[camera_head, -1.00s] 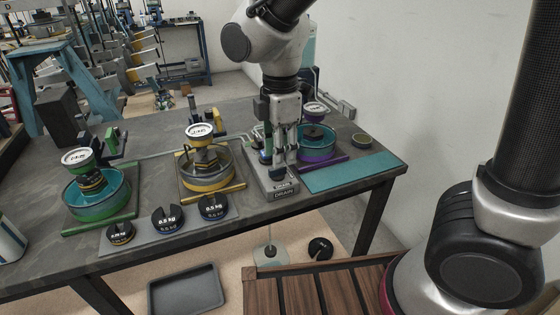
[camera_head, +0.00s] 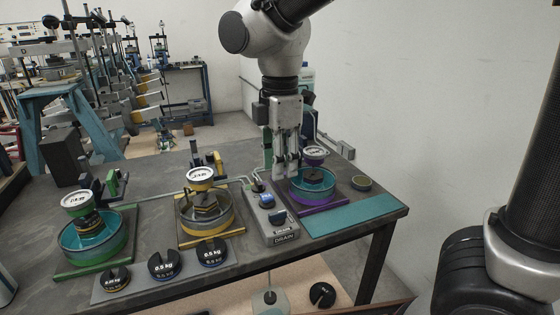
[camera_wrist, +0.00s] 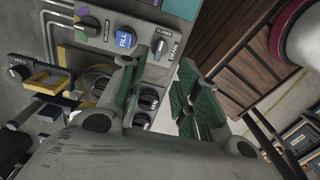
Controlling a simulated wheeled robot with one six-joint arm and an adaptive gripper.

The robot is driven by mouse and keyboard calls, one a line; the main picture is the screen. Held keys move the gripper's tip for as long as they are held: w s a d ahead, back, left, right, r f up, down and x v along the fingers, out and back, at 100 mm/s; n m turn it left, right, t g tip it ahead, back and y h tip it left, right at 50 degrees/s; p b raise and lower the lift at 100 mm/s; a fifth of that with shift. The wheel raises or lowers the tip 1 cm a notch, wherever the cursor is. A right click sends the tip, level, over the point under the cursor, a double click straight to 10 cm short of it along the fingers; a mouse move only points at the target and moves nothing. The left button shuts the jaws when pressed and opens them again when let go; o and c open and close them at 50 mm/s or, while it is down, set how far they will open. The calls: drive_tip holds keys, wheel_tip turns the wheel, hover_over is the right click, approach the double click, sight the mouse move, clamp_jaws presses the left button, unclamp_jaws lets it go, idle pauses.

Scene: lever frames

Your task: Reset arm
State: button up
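My gripper (camera_head: 286,172) hangs from my arm, fingers down, above the back of the drain control panel (camera_head: 271,226) in the head view. In the wrist view my gripper (camera_wrist: 160,95) shows two green-padded fingers spread apart with nothing between them. The fingers look apart from the panel.
On the table stand a green-based basin (camera_head: 95,240), a yellow-based basin (camera_head: 205,215) and a purple-based basin (camera_head: 314,185), each with a gauge. Slotted weights (camera_head: 163,264) lie on a grey plate at the front. A teal mat (camera_head: 355,213) is clear. A wall rises at right.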

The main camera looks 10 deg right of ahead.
drive_tip(key=s+d+r+m+t, duration=0.1)
drive_tip(key=s+d+m, duration=0.2)
drive_tip(key=d+m, duration=0.4)
drive_tip(key=s+d+r+m+t, duration=0.1)
drive_tip(key=s+d+m+t, duration=0.1)
drive_tip(key=d+m, duration=0.5)
drive_tip(key=s+d+r+m+t, duration=0.1)
drive_tip(key=s+d+m, duration=0.3)
drive_tip(key=d, duration=1.2)
drive_tip(key=m, duration=0.3)
drive_tip(key=shift+s, duration=0.3)
